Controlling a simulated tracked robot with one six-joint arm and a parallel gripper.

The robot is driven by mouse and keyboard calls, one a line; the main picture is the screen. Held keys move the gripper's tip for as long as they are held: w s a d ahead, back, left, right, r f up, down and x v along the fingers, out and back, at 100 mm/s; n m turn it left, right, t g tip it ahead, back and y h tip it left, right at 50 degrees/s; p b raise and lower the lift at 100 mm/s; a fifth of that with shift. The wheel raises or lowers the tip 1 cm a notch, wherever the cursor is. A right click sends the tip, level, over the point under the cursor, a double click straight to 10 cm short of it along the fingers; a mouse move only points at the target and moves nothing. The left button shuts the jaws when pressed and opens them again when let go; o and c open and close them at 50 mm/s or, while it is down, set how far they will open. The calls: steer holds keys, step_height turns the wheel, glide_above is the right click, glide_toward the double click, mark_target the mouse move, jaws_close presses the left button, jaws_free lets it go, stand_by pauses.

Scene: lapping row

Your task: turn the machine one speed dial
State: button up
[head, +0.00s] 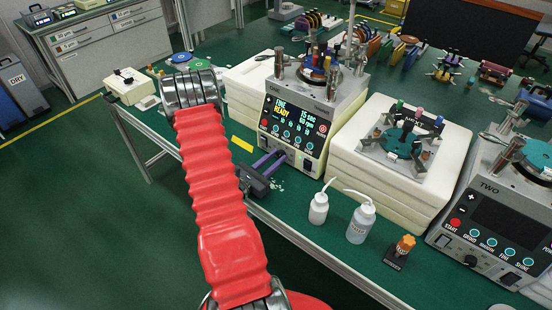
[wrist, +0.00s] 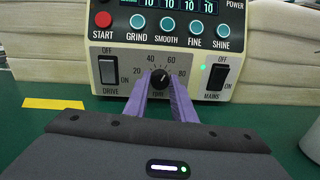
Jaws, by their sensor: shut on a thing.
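The machine at the front middle (head: 312,100) has a lit screen reading FINE, READY, 15 sec and 60 rpm. Its low front panel also shows in the wrist view (wrist: 112,62). The speed dial (wrist: 160,77) is a small black knob with a white pointer line, pointing up, inside a scale marked 20, 40, 60 and 80. My gripper (wrist: 160,92) has its two purple fingers shut on the dial, one on each side. In the head view my gripper (head: 277,160) reaches the machine's lower front, and the dial is hidden there.
The DRIVE switch (wrist: 109,70) is left of the dial; the MAINS switch (wrist: 218,77), with a green light, is right. Two white bottles (head: 340,214) and an orange-topped piece (head: 404,245) stand to the right on the green bench. Machine TWO (head: 497,215) is at the far right.

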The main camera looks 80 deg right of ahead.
steer(key=shift+s+a+f, duration=0.15)
steer(key=shift+s, duration=0.1)
steer(key=o, duration=0.8)
steer(key=shift+o, duration=1.3)
steer(key=shift+w, duration=0.1)
steer(key=v, duration=1.2)
steer(key=shift+v, duration=0.8)
